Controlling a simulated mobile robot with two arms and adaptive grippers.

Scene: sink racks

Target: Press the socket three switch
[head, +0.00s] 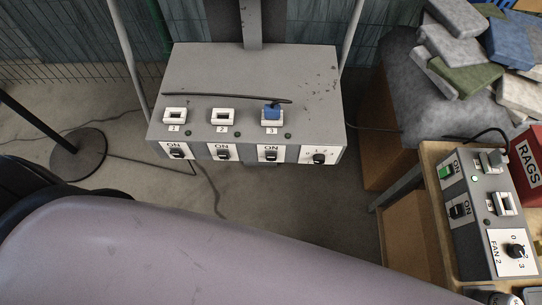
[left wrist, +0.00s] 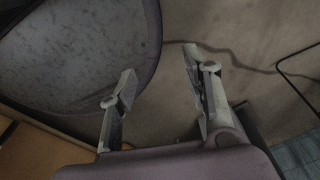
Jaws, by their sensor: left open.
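A grey control panel (head: 240,75) stands at the top centre of the head view, with sockets numbered 1, 2 and 3. Socket three (head: 265,121) has a blue plug (head: 272,111) in it with a black cable. The socket three switch (head: 271,155) is a black rocker on a white ON plate on the front face below it. Whether it is pressed is too small to tell. My left gripper (left wrist: 160,72) is open and empty in the left wrist view, above the floor, with no panel visible there. My right gripper is not in view.
Similar switches for socket 1 (head: 177,152) and socket 2 (head: 223,153) sit left of it; a dial (head: 319,158) sits right. A second switch box (head: 490,215) with a FAN 2 dial stands right, beside a red RAGS box (head: 528,160). A round stand base (head: 78,154) is left.

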